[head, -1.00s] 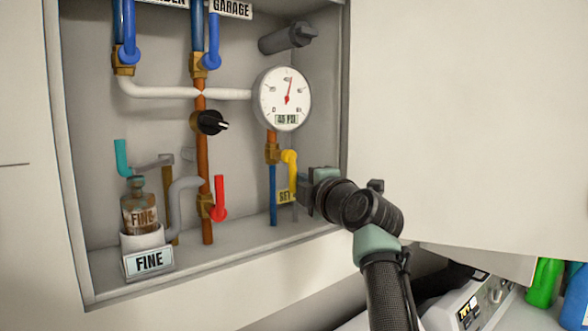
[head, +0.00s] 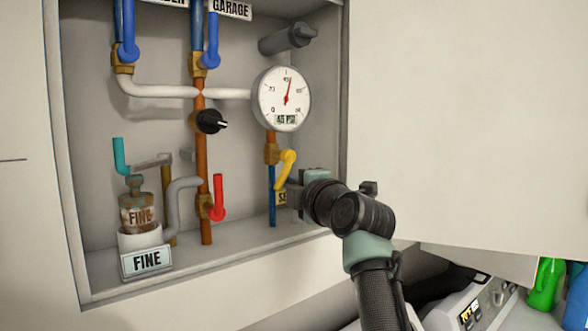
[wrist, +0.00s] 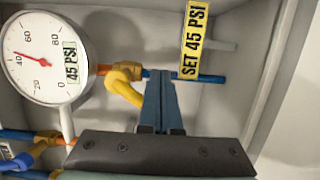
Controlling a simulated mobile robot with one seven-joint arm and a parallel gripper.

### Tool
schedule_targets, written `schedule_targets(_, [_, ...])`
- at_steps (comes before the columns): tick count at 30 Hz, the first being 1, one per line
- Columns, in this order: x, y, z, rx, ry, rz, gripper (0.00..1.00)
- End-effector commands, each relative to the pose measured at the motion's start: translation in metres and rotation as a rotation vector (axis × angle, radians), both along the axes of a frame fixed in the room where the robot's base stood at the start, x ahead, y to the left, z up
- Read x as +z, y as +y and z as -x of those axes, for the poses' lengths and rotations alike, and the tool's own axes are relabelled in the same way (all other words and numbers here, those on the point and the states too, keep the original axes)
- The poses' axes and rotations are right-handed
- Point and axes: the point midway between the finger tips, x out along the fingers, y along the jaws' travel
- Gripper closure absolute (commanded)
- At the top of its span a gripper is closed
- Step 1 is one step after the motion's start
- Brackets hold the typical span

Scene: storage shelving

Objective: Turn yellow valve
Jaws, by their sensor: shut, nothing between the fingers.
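The yellow valve (head: 286,166) is on the vertical pipe below the pressure gauge, in the open wall cabinet. Its handle slants down and to the left, over the blue lower pipe. In the wrist view the yellow valve (wrist: 124,84) lies just left of my fingers. My gripper (wrist: 160,75) is shut and empty, its tips right beside the handle; I cannot tell whether they touch it. In the head view my gripper (head: 290,190) reaches in from the right, partly covering the yellow "SET 45 PSI" label (wrist: 193,40).
The round gauge (head: 284,98), marked 45 PSI, sits above the valve. A red valve handle (head: 219,197), a black knob (head: 210,121) and a bottle marked FINE (head: 139,208) are further left. The cabinet's right wall (head: 333,120) is close to my gripper.

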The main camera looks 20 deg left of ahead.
Motion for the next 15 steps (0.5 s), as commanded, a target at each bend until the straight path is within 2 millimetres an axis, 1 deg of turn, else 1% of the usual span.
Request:
schedule_targets(1, [-0.0011,0.0038,0.0031,0.005,-0.002,0.002,1.0])
schedule_targets(6, [-0.0004,0.0068,0.0079,0.005,-0.001,0.001,1.0])
schedule_targets(15, [0.0007,0.0066,0.0083,0.003,-0.001,0.001,1.0])
